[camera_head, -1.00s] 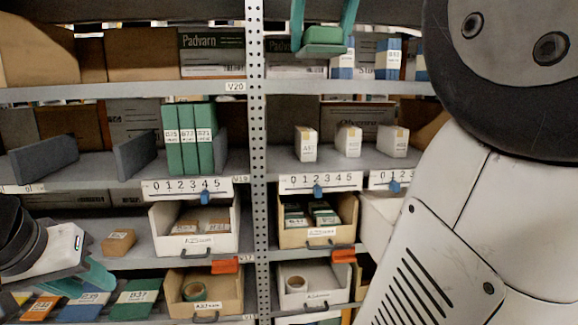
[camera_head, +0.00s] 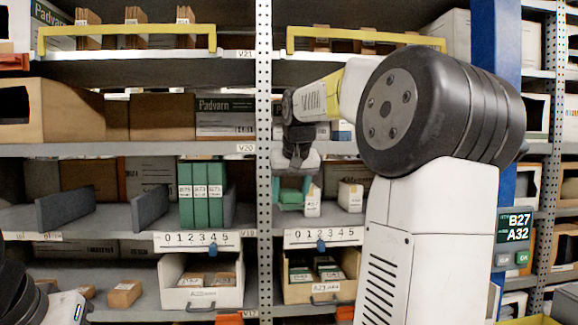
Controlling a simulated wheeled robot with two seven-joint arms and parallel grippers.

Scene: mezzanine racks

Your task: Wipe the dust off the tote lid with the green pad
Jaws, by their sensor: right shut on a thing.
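My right gripper (camera_head: 292,188) hangs with its fingers down, shut on the green pad (camera_head: 290,197). It is level with the middle shelf, just left of a small white box (camera_head: 313,203). Whether the pad touches the shelf or anything on it, I cannot tell. My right arm bends over from the right and hides much of the right bay. My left gripper (camera_head: 66,308) shows only its white body at the bottom left corner; its fingers are cut off. I cannot make out a tote lid or dust.
A perforated upright (camera_head: 264,90) splits the racks. Green binders (camera_head: 200,193) stand left of it. Open bins (camera_head: 201,293) sit below, under number strips. Yellow rails (camera_head: 127,40) edge the upper shelf. A blue post with a display (camera_head: 516,227) stands right.

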